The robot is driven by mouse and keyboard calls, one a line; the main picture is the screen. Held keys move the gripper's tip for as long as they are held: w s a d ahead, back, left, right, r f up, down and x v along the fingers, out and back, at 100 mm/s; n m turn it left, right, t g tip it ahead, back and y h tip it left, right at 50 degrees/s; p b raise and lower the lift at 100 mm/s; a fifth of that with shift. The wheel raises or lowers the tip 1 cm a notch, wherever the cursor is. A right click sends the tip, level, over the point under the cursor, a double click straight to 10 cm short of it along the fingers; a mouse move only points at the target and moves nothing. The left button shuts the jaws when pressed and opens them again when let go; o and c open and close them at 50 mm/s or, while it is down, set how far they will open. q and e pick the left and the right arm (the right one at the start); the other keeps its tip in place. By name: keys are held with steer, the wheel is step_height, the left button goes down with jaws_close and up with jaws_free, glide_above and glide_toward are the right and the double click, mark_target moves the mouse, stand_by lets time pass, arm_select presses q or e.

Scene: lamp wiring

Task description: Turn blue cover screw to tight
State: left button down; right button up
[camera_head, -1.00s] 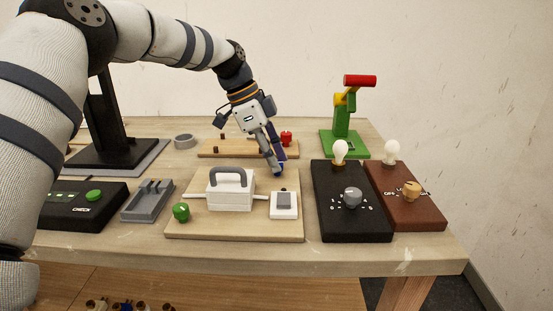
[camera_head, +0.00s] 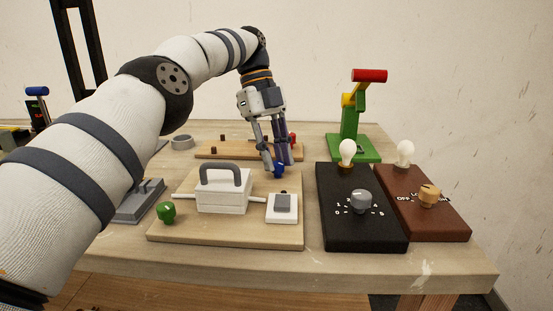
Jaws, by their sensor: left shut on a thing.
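The blue cover screw (camera_head: 279,171) stands at the back right of the light wooden board (camera_head: 230,238). My left gripper (camera_head: 274,165) reaches down from above, shut on the blue screw, its fingertips around the knob. The fingers hide part of it, and I cannot tell how far it is turned. A white cover box with a grey handle (camera_head: 223,190) sits on the same board. My right gripper is not in view.
A white switch (camera_head: 282,207) is on the board's right side. A black dial box (camera_head: 352,229) and a brown dial box (camera_head: 437,222), each with a bulb, stand to the right. A green stand with a red-topped lever (camera_head: 352,145) is behind. A grey tray (camera_head: 140,203) is left.

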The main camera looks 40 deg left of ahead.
arm_select(q)
steer(key=shift+f+m, duration=0.1)
steer(key=shift+m, duration=0.4)
steer(key=c, duration=1.4)
jaws_free()
steer(key=shift+o, duration=0.2)
